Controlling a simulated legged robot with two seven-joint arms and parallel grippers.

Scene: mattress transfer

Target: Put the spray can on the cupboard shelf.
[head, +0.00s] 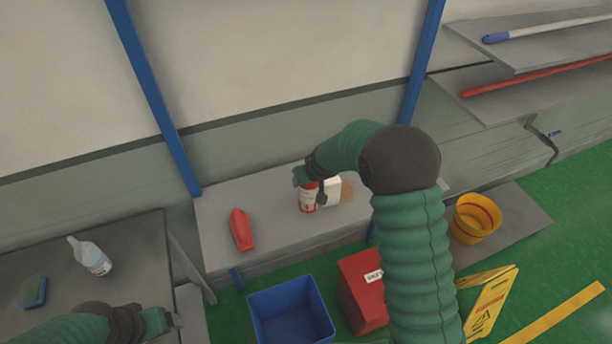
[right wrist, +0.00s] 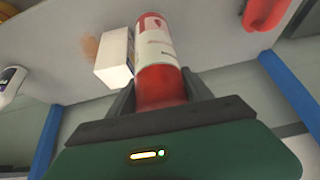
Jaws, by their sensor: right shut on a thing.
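The red and white spray can (head: 308,200) is upright at the grey shelf (head: 270,232) beyond the tables. It also shows in the right wrist view (right wrist: 156,50), between the two fingers. My right gripper (head: 308,183) is shut on the can, reaching in from the right. I cannot tell whether the can's base touches the shelf. My left gripper (head: 166,321) is low at the left, beside the dark table, away from the can; its jaw opening is unclear.
A red bottle (head: 241,229) is left on the shelf. A spray bottle (head: 92,258) and green sponge (head: 33,291) are on the dark table (head: 130,240). A blue bin (head: 290,312) stands below.

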